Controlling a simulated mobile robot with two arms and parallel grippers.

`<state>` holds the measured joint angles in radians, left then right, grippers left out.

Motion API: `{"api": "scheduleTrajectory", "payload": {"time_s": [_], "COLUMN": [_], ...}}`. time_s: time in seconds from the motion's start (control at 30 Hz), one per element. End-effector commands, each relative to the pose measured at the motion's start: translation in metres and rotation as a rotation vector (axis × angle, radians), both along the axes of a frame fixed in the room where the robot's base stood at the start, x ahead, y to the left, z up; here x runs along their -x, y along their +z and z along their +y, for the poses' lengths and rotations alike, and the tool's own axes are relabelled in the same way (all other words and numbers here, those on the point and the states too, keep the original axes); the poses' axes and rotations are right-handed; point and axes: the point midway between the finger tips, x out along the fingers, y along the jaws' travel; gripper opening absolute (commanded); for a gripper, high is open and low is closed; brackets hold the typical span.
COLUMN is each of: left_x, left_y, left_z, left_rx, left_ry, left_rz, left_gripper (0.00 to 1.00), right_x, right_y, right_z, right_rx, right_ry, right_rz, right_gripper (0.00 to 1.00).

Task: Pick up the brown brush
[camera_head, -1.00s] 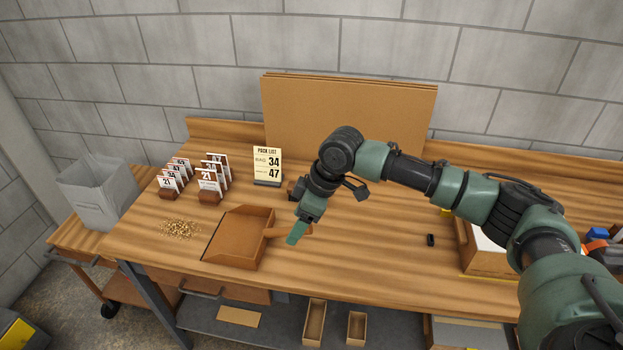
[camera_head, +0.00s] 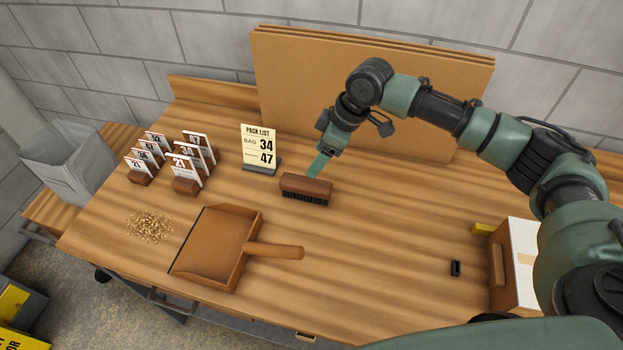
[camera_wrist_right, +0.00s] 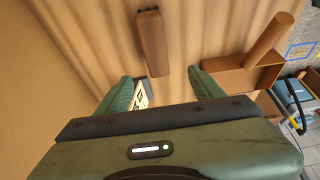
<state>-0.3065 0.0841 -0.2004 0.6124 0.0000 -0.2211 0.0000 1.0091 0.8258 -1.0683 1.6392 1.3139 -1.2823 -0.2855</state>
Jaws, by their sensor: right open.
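The brown brush (camera_head: 306,188) lies on the workbench with its dark bristles down, right of the dustpan's upper edge and in front of the pack list sign. My right gripper (camera_head: 318,166) is just behind and above the brush, its fingers pointing down toward it. In the right wrist view, the brush (camera_wrist_right: 152,42) appears beyond and between the two green fingertips (camera_wrist_right: 162,85), which are apart with nothing between them. My left gripper is not in view.
A brown dustpan (camera_head: 217,250) with its handle pointing right lies in front of the brush. A pile of small grains (camera_head: 149,226) is to its left. The pack list sign (camera_head: 259,148) and numbered card holders (camera_head: 186,186) stand behind. A small black item (camera_head: 455,268) and a box (camera_head: 522,254) are at right.

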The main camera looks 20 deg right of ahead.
Motion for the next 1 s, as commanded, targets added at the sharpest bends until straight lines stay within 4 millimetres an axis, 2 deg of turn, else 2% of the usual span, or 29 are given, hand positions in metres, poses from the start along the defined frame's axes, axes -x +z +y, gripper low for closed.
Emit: {"api": "scheduleTrajectory", "payload": {"time_s": [0.03, 0.2, 0.5, 0.67, 1.0], "left_x": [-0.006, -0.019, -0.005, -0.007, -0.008], "left_y": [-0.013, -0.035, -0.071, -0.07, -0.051], "left_z": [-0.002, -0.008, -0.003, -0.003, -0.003], "left_rx": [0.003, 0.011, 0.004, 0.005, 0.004], "left_ry": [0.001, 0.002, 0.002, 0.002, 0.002], "left_rz": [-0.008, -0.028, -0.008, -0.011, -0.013], "left_gripper": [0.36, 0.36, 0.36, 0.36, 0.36], "right_x": [0.0, 0.0, 0.001, -0.001, -0.014], "right_y": [-0.013, -0.036, -0.071, -0.078, -0.111], "right_z": [0.0, 0.0, 0.0, 0.003, 0.018], "right_rx": [-0.001, 0.0, 0.0, -0.001, 0.0], "right_ry": [0.0, 0.001, 0.0, 0.001, 0.0], "right_rz": [0.001, 0.0, 0.0, 0.002, 0.004], "right_gripper": [0.67, 0.67, 0.67, 0.67, 0.67]}}
